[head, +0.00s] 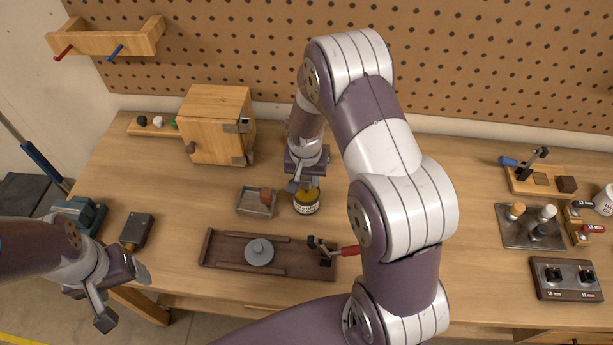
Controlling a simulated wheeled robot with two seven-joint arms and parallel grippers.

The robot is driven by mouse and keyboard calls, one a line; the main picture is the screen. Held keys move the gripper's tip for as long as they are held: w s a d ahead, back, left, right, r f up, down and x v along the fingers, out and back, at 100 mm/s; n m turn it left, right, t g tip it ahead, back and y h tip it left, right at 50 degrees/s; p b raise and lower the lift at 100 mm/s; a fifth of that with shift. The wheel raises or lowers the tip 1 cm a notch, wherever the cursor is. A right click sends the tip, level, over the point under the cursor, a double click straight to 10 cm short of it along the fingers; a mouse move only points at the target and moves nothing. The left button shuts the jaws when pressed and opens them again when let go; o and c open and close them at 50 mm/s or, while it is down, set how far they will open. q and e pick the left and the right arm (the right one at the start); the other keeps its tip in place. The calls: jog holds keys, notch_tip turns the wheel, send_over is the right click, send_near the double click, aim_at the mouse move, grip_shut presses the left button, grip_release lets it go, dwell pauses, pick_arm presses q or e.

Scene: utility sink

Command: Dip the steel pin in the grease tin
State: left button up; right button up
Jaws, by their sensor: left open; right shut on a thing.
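The grease tin (306,207) is a small round tin with a pale, marked side and yellow-brown grease at its top. It stands on the bench at the middle. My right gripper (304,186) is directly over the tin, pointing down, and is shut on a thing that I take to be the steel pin. The pin itself is hidden by the gripper, so I cannot tell whether its tip touches the grease. My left gripper (122,297) is open and empty, at the bench's front left edge, far from the tin.
A small metal tray (243,207) with a brown block stands just left of the tin. A wooden fixture (221,252) with a grey disc and a red-handled clamp lies in front. A wooden cabinet (215,127) stands behind left. My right arm covers the bench right of the tin.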

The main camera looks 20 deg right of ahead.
aim_at(307, 177)
notch_tip(307, 177, up, 7)
jog(key=p, duration=0.5)
jog(key=shift+p, duration=0.35)
dwell(0.4)
